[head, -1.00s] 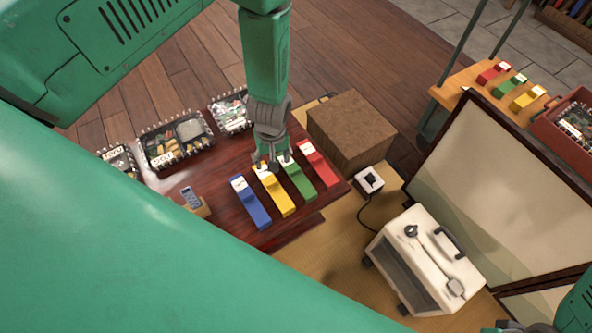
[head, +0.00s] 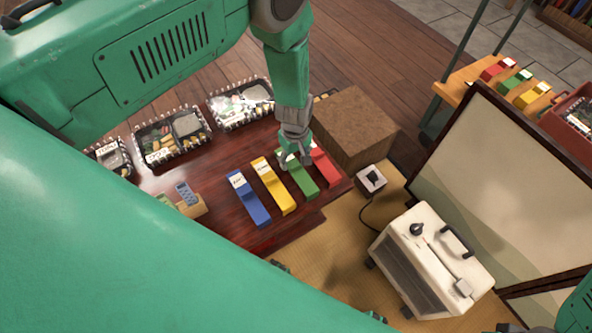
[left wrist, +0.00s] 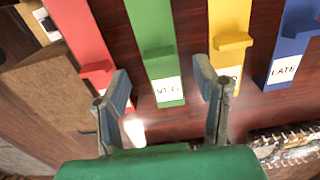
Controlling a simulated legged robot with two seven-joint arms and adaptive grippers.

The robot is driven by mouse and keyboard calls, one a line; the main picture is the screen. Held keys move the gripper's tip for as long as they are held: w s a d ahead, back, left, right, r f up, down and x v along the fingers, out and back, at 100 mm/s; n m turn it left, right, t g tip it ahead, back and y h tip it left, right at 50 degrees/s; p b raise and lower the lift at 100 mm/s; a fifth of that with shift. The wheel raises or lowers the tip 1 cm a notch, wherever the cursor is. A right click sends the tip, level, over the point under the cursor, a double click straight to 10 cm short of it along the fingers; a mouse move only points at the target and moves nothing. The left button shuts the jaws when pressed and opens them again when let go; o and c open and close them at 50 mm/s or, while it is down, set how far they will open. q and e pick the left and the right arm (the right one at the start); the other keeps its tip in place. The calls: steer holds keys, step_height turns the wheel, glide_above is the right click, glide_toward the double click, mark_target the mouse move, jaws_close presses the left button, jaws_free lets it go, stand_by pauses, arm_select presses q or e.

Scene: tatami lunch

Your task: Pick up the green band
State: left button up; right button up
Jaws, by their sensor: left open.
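The green band (head: 304,183) lies on the dark red table between the yellow band (head: 274,188) and the red band (head: 324,165). In the left wrist view, the green band (left wrist: 152,40) has a raised tab and a white label reading "VEG" at its near end. My left gripper (head: 296,160) is over the label end of the green band and hides part of it. In the wrist view, the left gripper's fingers (left wrist: 162,80) are spread wide and empty, with the label end between them in the picture. Whether they touch the band is unclear. My right gripper cannot be made out.
A blue band (head: 250,203) lies left of the yellow one. Several filled lunch boxes (head: 170,140) line the table's far edge. A brown box (head: 352,130) stands close right of the red band. A white case (head: 430,250) stands on the mat.

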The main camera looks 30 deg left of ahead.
mark_target(296, 166)
arm_select(q)
steer(key=f+b, duration=0.1)
steer(key=f, duration=0.3)
steer(key=shift+d+f+b, duration=0.2)
steer(key=shift+f+b, duration=0.1)
steer(key=shift+b, duration=0.1)
steer(key=shift+r, duration=0.1)
steer(key=c, duration=0.7)
